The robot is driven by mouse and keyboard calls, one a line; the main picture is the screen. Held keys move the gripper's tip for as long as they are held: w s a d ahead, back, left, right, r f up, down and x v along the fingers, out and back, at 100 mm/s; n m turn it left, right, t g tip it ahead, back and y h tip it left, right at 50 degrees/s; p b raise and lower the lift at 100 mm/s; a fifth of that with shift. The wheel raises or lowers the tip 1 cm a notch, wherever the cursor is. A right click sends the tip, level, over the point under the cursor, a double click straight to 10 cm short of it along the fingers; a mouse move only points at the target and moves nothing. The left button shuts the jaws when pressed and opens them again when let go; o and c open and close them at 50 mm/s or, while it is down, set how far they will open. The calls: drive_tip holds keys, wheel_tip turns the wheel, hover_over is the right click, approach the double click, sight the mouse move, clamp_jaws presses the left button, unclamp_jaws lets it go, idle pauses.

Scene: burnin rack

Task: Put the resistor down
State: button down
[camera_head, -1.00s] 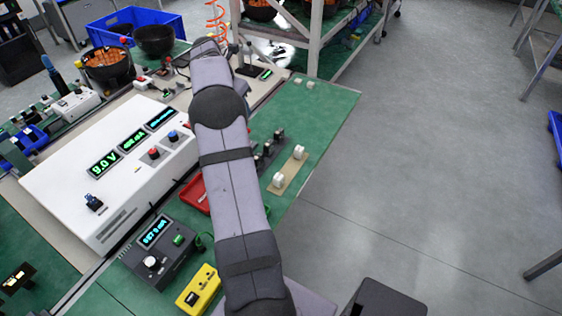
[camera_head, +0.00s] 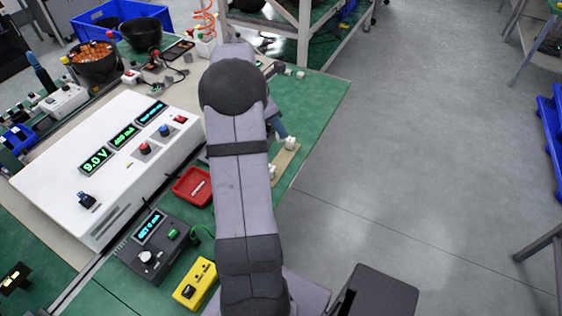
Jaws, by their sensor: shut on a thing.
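My arm stretches away over the bench and covers much of the work area. Part of my gripper (camera_head: 279,124) shows as a blue-grey piece past the right side of the arm, above the far end of a tan strip (camera_head: 285,160) with white blocks. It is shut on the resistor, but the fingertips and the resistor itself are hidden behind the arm. A red tray (camera_head: 180,198) lies left of the arm with a small pale item in it, too small to identify.
A white power supply (camera_head: 60,180) reading 9.0 V stands at left. A dark meter box (camera_head: 140,262) and a yellow device (camera_head: 188,297) sit close left of the arm. Bowls and a blue crate (camera_head: 84,25) are at the back. The green mat's right side (camera_head: 325,100) is clear.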

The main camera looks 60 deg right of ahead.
drive_tip(key=shift+m, duration=0.7)
drive_tip(key=shift+g, duration=0.3)
drive_tip(key=shift+f+p, duration=1.15)
drive_tip(key=shift+f, duration=3.8)
drive_tip(key=shift+f, duration=0.2)
drive_tip(key=c, duration=1.6)
unclamp_jaws()
drive_tip(key=shift+y, duration=0.3)
drive_tip(key=b+v, duration=0.3)
drive_tip(key=v, duration=0.9)
drive_tip(key=shift+s+r, duration=0.1)
drive_tip(key=shift+r, duration=0.1)
